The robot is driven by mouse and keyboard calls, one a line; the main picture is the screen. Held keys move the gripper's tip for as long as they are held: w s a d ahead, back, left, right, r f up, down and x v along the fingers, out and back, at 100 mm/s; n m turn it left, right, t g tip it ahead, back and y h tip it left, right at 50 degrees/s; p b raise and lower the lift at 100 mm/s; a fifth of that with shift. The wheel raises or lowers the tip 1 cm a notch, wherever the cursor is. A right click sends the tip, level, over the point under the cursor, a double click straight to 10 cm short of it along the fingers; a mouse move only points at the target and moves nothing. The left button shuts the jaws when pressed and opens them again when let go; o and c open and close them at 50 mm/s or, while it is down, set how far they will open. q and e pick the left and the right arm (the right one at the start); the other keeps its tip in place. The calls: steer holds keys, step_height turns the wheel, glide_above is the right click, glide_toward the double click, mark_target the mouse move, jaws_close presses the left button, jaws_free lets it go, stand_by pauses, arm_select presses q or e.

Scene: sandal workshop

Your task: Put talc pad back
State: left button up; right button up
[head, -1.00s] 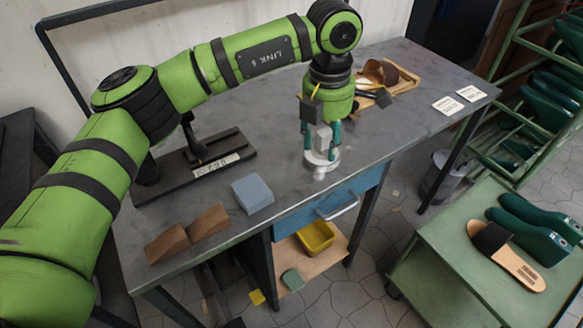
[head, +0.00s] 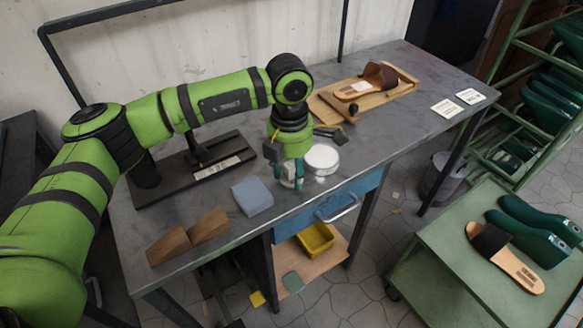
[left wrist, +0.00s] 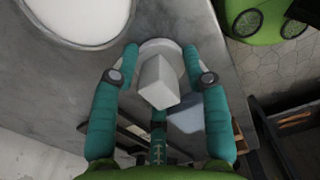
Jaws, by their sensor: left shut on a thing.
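The talc pad (head: 291,183) is a round white pad with a pale block handle. My left gripper (head: 288,172) is shut on its handle, just left of the talc dish. My right gripper is not in view.
A black stand (head: 190,172) is behind. A sandal on a wooden board (head: 365,90) and white cards (head: 458,101) lie to the right. The bench front edge is close.

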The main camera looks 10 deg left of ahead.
mark_target(291, 163)
arm_select(q)
steer(key=shift+f, duration=0.2)
steer(key=o, duration=0.7)
steer(key=shift+o, duration=0.2)
steer(key=shift+r, duration=0.15)
step_height(291, 163, up, 12)
steer(key=shift+a+r, duration=0.1)
steer(key=shift+r, duration=0.1)
